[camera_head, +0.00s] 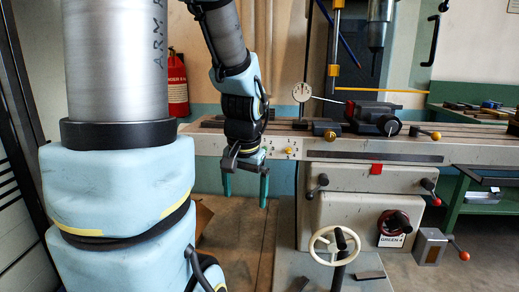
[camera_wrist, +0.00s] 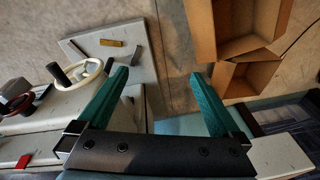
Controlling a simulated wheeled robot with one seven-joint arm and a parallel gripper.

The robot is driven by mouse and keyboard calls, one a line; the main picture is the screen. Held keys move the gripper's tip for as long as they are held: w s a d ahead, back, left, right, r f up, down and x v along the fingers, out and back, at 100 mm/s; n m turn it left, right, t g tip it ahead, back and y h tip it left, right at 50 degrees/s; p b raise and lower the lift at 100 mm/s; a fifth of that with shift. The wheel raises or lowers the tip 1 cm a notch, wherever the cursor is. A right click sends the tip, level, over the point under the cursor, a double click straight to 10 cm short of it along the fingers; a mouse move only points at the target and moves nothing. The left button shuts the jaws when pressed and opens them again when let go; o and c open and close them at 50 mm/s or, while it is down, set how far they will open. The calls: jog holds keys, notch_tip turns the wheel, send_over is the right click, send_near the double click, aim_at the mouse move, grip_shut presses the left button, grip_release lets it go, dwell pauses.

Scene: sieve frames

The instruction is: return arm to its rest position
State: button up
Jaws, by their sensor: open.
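My gripper (camera_head: 245,183) hangs with its two green fingers pointing down, in front of the left part of the milling machine's long table (camera_head: 240,146). In the wrist view my gripper (camera_wrist: 160,98) has its fingers wide apart with nothing between them. Bare concrete floor shows beyond the fingertips. My arm reaches down from the top of the head view, and a large part of it fills the left side.
The machine's cream handwheel (camera_head: 334,245) stands right of my gripper. A vise (camera_head: 376,114) sits on the table. Open cardboard boxes (camera_wrist: 246,75) lie on the floor. A red extinguisher (camera_head: 177,85) hangs behind. A green bench (camera_head: 470,190) stands at the right.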

jog(key=s+a+f+n+g, duration=0.1)
jog(key=s+a+f+n, duration=0.3)
jog(key=s, duration=0.1)
notch_tip(320, 180, up, 13)
jog(key=w+p, duration=0.1)
jog(key=p, duration=1.1)
jog(key=shift+d+r+m+p, duration=0.15)
jog(key=shift+d+m+p, duration=0.15)
jog(key=shift+d+m, duration=0.1)
